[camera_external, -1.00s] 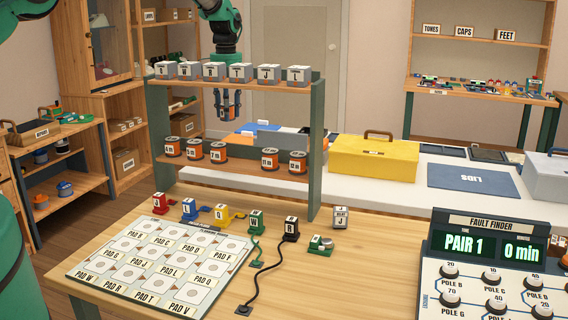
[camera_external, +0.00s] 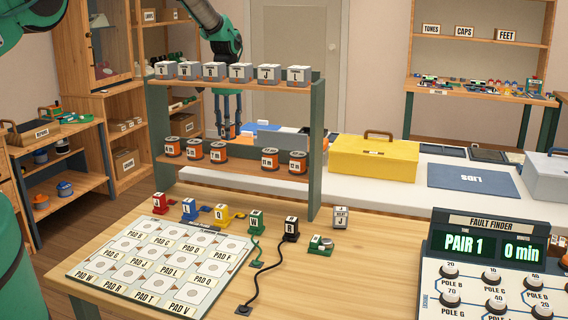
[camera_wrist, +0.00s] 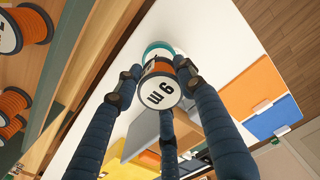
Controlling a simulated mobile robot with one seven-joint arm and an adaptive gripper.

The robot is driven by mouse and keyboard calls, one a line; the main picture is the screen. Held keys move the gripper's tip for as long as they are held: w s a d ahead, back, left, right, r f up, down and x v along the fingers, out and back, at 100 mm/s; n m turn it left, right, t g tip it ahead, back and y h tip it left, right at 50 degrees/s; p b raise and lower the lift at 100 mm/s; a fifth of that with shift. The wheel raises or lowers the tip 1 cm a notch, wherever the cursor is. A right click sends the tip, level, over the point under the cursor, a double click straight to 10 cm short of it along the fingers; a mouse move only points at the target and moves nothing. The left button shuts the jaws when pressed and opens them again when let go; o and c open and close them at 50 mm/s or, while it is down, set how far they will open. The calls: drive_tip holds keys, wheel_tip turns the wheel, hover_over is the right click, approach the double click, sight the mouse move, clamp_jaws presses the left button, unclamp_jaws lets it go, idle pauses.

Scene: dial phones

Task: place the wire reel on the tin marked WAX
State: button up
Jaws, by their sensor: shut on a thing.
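My gripper (camera_external: 228,132) hangs behind the wooden rack, seen through its gap in the external view. In the wrist view its dark blue fingers are shut around an orange wire reel (camera_wrist: 161,84) with a white label face bearing a 6 or 9 and some bars. I cannot read WAX on anything in view.
Orange and blue panels (camera_wrist: 254,86) lie beside the gripper.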

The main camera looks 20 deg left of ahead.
drive_tip(key=shift+f, duration=0.35)
drive_tip(key=shift+f, duration=0.1)
drive_tip(key=shift+f, duration=1.75)
drive_tip(key=shift+f, duration=0.1)
drive_tip(key=o, duration=1.2)
wheel_tip(320, 180, up, 12)
drive_tip(key=shift+r+b, duration=0.1)
drive_tip(key=shift+b, duration=0.2)
